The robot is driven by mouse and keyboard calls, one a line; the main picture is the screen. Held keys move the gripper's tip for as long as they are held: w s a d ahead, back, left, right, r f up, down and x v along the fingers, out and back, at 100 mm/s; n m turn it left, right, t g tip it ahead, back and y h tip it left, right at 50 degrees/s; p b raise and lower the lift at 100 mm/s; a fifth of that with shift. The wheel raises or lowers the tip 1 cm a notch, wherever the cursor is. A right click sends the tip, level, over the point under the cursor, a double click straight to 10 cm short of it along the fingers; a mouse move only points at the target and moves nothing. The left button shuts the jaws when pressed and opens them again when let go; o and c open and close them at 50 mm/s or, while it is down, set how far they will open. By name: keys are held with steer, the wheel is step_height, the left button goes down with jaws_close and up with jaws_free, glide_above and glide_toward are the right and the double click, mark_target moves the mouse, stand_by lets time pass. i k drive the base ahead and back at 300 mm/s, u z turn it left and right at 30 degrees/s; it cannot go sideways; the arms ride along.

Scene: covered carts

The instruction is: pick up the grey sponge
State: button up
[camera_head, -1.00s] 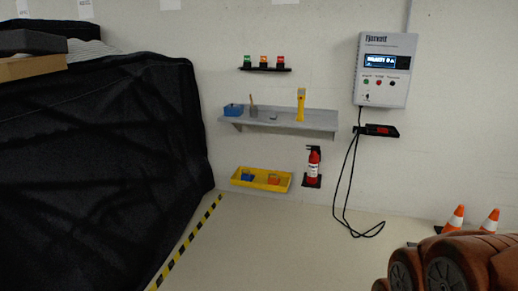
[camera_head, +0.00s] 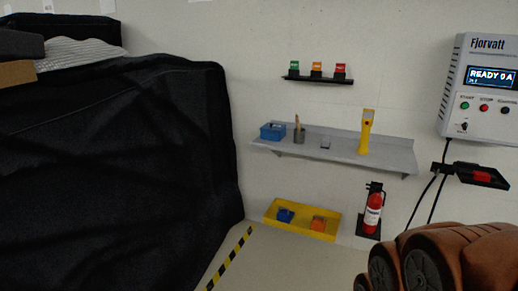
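A small grey block (camera_head: 325,143) lies on the grey wall shelf (camera_head: 390,155), between a grey cup with sticks in it and a yellow handheld device. It may be the grey sponge, but it is too small to tell its material. Nothing touches it. My gripper is not in view. Only brown rounded links of my arm show at the bottom right, well below and to the right of the shelf.
The shelf also holds a blue box (camera_head: 272,132), the cup (camera_head: 299,134) and the yellow device (camera_head: 366,132). Below are a yellow tray (camera_head: 330,230) and a fire extinguisher (camera_head: 373,210). A black-covered cart (camera_head: 110,170) fills the left. A charger box (camera_head: 485,85) hangs right.

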mark_target(326, 144)
steer(key=i, duration=2.8)
steer(key=z, duration=0.15)
